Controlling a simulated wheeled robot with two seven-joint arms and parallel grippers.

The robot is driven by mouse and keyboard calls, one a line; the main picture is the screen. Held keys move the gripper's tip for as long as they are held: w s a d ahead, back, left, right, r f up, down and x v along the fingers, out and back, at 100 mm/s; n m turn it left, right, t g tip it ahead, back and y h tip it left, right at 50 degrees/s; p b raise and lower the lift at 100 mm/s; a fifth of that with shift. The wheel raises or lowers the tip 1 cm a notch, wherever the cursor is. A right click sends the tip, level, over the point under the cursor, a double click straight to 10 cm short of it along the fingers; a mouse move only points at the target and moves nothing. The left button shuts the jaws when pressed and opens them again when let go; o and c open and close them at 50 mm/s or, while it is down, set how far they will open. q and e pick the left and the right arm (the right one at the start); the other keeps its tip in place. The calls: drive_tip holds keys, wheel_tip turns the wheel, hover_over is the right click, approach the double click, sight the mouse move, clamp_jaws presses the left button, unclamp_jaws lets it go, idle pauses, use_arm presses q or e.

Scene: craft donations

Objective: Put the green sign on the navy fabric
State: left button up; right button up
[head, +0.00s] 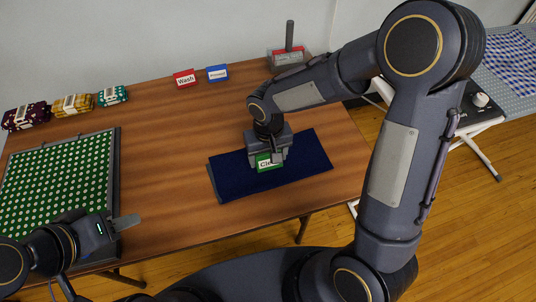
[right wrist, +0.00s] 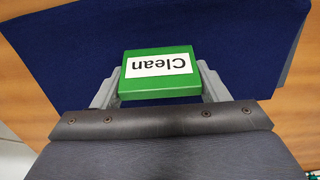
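The green sign (head: 264,164), with a white label reading "Clean", is at the navy fabric, over its middle. The navy fabric (head: 306,160) lies flat on the wooden table. My right gripper (head: 268,157) is over the fabric with its fingers on either side of the sign. In the right wrist view the green sign (right wrist: 160,88) sits between the two fingers, which look pressed to its sides, with the navy fabric (right wrist: 60,60) behind it. I cannot tell whether the sign touches the fabric. My left gripper (head: 124,222) is at the lower left, away from both; its finger opening is unclear.
A red "Wash" sign (head: 184,78) and a blue sign (head: 217,73) stand at the back. A grey holder with a post (head: 288,58) is at the back right. A green dotted fabric in a tray (head: 119,150) and folded fabric bundles (head: 72,104) are at left. The middle table is clear.

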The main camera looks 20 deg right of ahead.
drive_tip(key=o, duration=0.4)
drive_tip(key=shift+f, duration=0.2)
drive_tip(key=shift+r, duration=0.1)
drive_tip(key=shift+r+p, duration=0.3)
drive_tip(key=shift+p, duration=0.05)
wheel_tip(320, 180, up, 13)
drive_tip(key=shift+f+p, duration=0.15)
drive_tip(key=shift+p, duration=0.8)
drive_tip(key=s+d+r+t+y, duration=0.1)
drive_tip(key=s+d+t, duration=0.1)
drive_tip(key=s, duration=0.3)
drive_tip(key=s+d+r+m+t+y, duration=0.1)
drive_tip(key=s+d, duration=0.3)
drive_tip(key=s, duration=0.2)
drive_tip(key=s+d+r+m+t+y, duration=0.1)
drive_tip(key=s+d+r+t, duration=0.1)
drive_tip(key=s, duration=0.3)
drive_tip(key=shift+s+d+r+t+y, duration=0.1)
drive_tip(key=shift+s+d+t+y, duration=0.25)
drive_tip(key=shift+d, duration=0.25)
drive_tip(key=shift+r, duration=0.1)
